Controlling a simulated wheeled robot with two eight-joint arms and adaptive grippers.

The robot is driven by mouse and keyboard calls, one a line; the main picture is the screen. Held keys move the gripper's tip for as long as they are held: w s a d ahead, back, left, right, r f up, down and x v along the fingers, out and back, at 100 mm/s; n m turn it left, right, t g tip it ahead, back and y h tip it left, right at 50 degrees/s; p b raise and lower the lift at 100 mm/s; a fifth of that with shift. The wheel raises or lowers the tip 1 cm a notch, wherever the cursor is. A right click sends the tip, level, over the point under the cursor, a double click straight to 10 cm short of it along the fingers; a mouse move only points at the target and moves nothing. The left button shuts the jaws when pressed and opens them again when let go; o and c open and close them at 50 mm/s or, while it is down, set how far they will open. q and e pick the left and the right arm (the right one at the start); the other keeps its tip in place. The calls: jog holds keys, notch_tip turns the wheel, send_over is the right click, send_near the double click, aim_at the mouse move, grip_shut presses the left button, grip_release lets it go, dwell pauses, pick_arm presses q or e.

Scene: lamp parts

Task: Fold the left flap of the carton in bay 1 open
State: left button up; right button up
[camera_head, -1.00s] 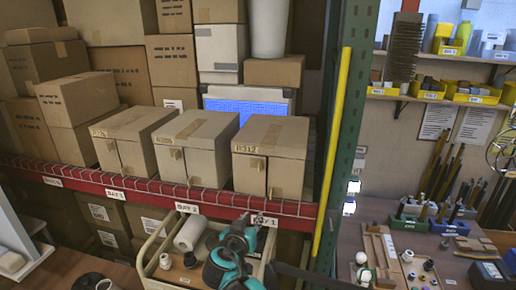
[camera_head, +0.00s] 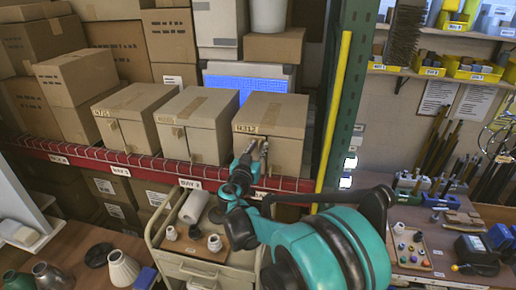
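The bay 1 carton (camera_head: 284,113) is the rightmost of the three tan cartons on the red-edged shelf. Its front flaps look shut. The left flap (camera_head: 240,146) is partly hidden behind my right gripper (camera_head: 258,148). That gripper points at the left flap, its two thin fingertips slightly apart, at about the height of the flap's small tab. The tab is hidden, and I cannot tell whether the fingers touch it. My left gripper is not in view.
Two similar cartons (camera_head: 198,122) (camera_head: 133,112) stand left of it. A yellow post (camera_head: 333,120) and green upright stand close on the right. A cart (camera_head: 190,262) with a white roll and small parts is below the shelf.

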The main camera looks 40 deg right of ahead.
grip_shut()
